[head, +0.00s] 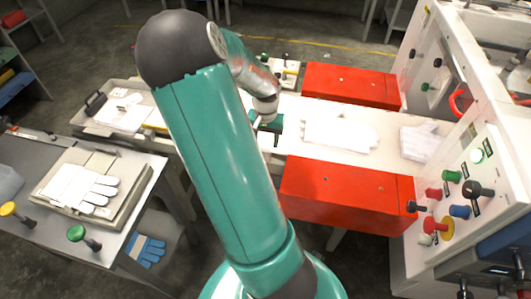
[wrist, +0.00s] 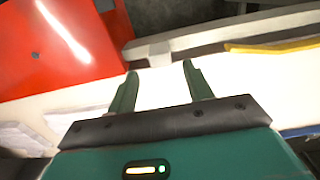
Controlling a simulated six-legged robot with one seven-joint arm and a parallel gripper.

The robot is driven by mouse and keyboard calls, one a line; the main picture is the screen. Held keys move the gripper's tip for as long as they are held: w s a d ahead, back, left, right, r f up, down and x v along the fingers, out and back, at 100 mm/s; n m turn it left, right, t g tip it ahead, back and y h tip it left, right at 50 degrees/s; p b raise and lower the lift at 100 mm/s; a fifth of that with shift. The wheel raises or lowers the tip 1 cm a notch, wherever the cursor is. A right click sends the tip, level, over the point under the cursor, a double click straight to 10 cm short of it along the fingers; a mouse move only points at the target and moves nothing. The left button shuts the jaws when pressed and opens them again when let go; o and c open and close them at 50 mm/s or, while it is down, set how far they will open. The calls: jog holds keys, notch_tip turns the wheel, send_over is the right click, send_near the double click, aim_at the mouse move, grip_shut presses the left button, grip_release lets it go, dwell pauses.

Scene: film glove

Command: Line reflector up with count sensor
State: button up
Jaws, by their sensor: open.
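My gripper (head: 266,124) is over the white belt, at the left end of the red covers in the head view. In the wrist view its two green fingers (wrist: 160,72) stand apart with nothing between them. The white belt surface lies beyond the fingertips. I cannot pick out the reflector or the count sensor for sure. A small pale plate with dark and green fittings (head: 286,69) sits at the belt's far side, partly behind my arm; I cannot tell whether it belongs to them.
Red covers (head: 345,193) flank the belt; one fills the wrist view's upper left (wrist: 60,45). White gloves (head: 340,133) lie on the belt. A machine panel with coloured knobs (head: 455,190) stands right. A bench with a glove stack (head: 85,190) and upright handles stands left.

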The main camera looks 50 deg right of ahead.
aim_at(265, 149)
notch_tip(265, 149, down, 8)
jog(key=shift+r, duration=0.25)
jog(key=shift+w, duration=0.1)
grip_shut()
